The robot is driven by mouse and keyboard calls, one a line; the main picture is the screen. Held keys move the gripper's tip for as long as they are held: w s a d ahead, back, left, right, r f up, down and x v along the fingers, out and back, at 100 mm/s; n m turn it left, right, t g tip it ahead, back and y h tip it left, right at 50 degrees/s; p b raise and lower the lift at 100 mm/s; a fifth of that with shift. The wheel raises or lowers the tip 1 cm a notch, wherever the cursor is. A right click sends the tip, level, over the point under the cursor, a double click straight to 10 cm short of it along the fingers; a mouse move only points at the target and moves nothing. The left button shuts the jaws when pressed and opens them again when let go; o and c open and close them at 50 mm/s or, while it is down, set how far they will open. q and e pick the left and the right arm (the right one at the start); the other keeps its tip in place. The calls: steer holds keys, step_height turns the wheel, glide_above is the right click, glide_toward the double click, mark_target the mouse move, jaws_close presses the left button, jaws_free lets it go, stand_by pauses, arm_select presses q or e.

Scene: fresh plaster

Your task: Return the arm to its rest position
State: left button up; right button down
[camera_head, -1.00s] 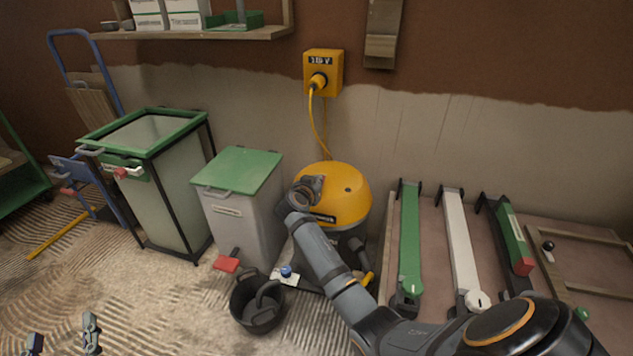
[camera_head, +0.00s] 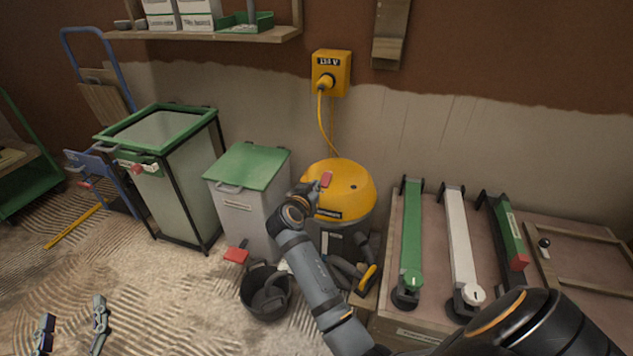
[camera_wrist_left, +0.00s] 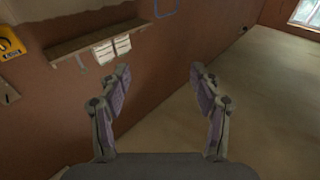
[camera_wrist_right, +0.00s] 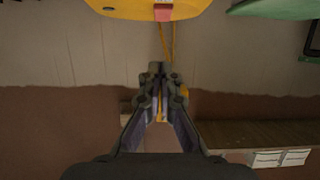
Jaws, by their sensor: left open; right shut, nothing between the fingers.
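My right arm reaches in from the bottom right of the head view, and its wrist (camera_head: 292,214) is in front of the yellow-topped vacuum (camera_head: 347,188). Its fingers are hard to make out there. In the right wrist view my right gripper (camera_wrist_right: 155,68) is shut and empty, with the vacuum's yellow top (camera_wrist_right: 130,8) beyond it at the upper edge. My left gripper (camera_head: 72,322) is at the bottom left of the head view, open and empty above the floor. In the left wrist view the left gripper (camera_wrist_left: 161,72) shows its fingers wide apart with nothing between them.
A black bucket (camera_head: 248,296) and a grey bin with a green lid (camera_head: 248,167) stand left of my right arm. A green-framed bin (camera_head: 190,185) is further left. A bench (camera_head: 437,240) with long tools is right. A yellow socket (camera_head: 343,72) is on the wall.

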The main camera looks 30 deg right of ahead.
stand_by(0.4)
